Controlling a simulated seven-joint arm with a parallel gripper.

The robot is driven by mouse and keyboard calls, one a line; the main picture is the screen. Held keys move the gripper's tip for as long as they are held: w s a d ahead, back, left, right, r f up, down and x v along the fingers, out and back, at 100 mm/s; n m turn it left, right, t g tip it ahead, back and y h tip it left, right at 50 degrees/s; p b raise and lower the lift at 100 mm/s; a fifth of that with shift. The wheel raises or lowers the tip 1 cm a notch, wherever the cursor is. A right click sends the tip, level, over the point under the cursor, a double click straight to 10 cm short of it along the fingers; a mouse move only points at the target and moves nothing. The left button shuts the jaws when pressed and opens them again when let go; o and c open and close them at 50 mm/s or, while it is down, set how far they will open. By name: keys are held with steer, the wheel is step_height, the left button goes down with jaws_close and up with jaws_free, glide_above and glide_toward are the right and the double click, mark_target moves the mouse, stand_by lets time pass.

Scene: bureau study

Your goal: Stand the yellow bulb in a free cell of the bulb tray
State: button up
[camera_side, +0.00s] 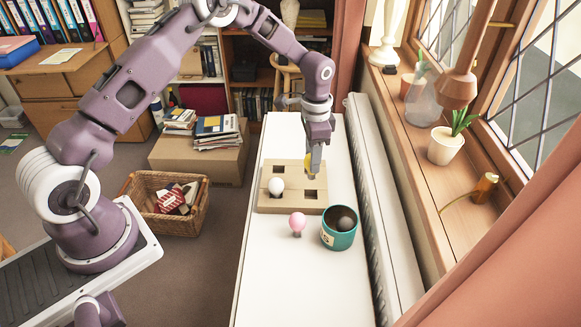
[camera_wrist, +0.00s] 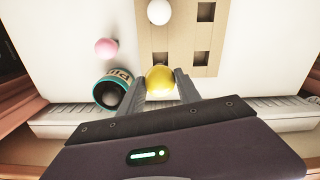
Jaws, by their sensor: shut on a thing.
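The yellow bulb (camera_side: 308,160) is held between the fingers of my gripper (camera_side: 315,168), above the right part of the bulb tray (camera_side: 290,205) in the side view. In the wrist view the yellow bulb (camera_wrist: 160,80) sits between both fingertips (camera_wrist: 160,84) and overlaps the tray's lower edge. The tray is tan with square dark cells. A white bulb (camera_side: 276,186) stands in its near left cell. The far left cell (camera_side: 278,169) and near right cell (camera_side: 310,194) look empty. My gripper covers the far right cell in the side view; it shows dark and empty in the wrist view (camera_wrist: 201,58).
A pink bulb (camera_side: 298,223) stands on the white surface (camera_side: 270,270) in front of the tray. Beside it is a teal pot (camera_side: 339,239) holding a dark ball-shaped thing (camera_side: 346,222). A ribbed radiator (camera_side: 378,200) and windowsill (camera_side: 445,200) with plants run along the right.

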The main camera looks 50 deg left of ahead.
steer(key=shift+w+f, duration=0.15)
steer(key=shift+f, duration=2.8)
steer(key=shift+f, duration=1.85)
steer(key=o, duration=1.2)
steer(key=shift+r, duration=3.5)
